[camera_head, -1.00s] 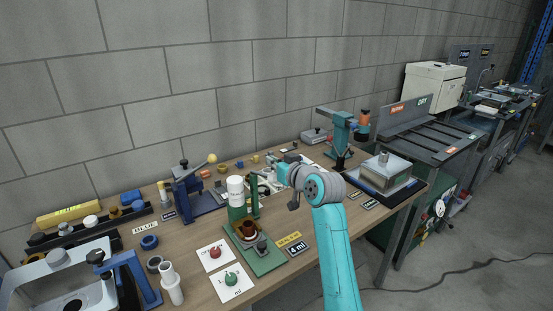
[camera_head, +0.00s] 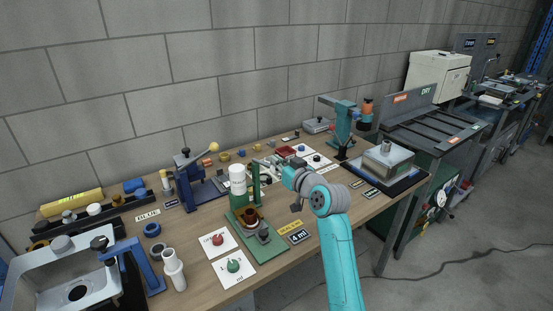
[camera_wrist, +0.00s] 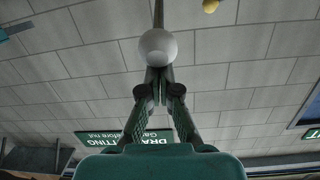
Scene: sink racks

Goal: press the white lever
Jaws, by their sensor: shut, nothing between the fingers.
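A white ball knob (camera_wrist: 158,47) on a thin dark rod shows in the wrist view, which I take to be the white lever. My gripper (camera_wrist: 160,88) is shut and empty, its fingertips just below the knob in the picture. I cannot tell whether they touch it.
A blue press (camera_head: 187,184) with a yellow knob (camera_head: 213,146) stands left of the stand. Cards with a red piece (camera_head: 217,240) and a green piece (camera_head: 233,265) lie in front. A teal press (camera_head: 342,125) stands to the right, before the block wall (camera_head: 150,60).

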